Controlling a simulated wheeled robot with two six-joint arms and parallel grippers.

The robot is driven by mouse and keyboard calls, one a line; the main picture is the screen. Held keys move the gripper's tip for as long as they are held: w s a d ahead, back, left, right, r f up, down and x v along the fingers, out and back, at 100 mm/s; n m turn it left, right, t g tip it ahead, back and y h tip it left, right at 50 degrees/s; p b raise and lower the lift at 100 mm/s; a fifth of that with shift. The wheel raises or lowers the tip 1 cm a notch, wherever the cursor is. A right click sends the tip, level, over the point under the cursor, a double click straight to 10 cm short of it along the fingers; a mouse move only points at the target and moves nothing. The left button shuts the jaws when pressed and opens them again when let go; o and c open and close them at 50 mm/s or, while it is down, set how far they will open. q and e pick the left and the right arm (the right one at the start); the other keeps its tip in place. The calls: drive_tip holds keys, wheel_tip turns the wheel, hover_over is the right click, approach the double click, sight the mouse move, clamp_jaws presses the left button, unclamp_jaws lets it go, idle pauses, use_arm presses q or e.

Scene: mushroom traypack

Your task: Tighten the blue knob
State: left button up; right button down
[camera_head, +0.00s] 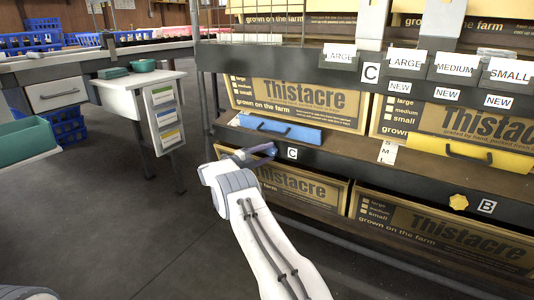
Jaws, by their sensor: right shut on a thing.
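My right gripper (262,151) reaches to the front edge of the lower shelf, just left of the "C" label. It is shut around the blue knob there. The knob is almost wholly covered by the fingers, so its seating cannot be made out. Above it, a blue panel (290,131) with a dark handle lies on the shelf edge. My left gripper is out of view.
A yellow knob (458,202) sits beside the "B" label, below a yellow panel (480,158). Cardboard Thistacre boxes (300,105) fill the rack. A white side cabinet (140,82) and a green bin (25,143) stand left. The floor (110,235) is clear.

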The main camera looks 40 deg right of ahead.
drive_tip(key=m+y+p, duration=0.1)
drive_tip(key=m, duration=0.2)
drive_tip(key=shift+r, duration=0.2)
drive_tip(key=m+y+p, duration=0.1)
drive_tip(key=m, duration=0.1)
drive_tip(key=shift+m+t, duration=0.3)
drive_tip(key=shift+t, duration=0.1)
drive_tip(key=shift+m+t+y, duration=0.4)
drive_tip(key=shift+m+y, duration=0.2)
drive_tip(key=shift+m, duration=0.4)
drive_tip(key=shift+s+m+y, duration=0.1)
drive_tip(key=shift+m+y, duration=0.3)
drive_tip(key=shift+m, duration=0.3)
drive_tip(key=shift+m+t+b, duration=0.5)
drive_tip(key=shift+m+b, duration=0.1)
drive_tip(key=m+t+y+b, duration=0.1)
drive_tip(key=m+b, duration=0.1)
drive_tip(key=b, duration=0.1)
drive_tip(key=m+t+b, duration=0.1)
drive_tip(key=m+b, duration=0.1)
drive_tip(key=b, duration=0.2)
drive_tip(key=shift+s+d+f+t+y, duration=0.1)
drive_tip(key=shift+s+t+y, duration=0.1)
drive_tip(key=shift+t+y, duration=0.15)
drive_tip(key=shift+r+m+t+y+b, duration=0.2)
drive_tip(key=shift+m+t+y+b, duration=0.15)
drive_tip(key=shift+m+t+b, duration=0.45)
drive_tip(key=shift+m, duration=0.3)
drive_tip(key=shift+r, duration=0.1)
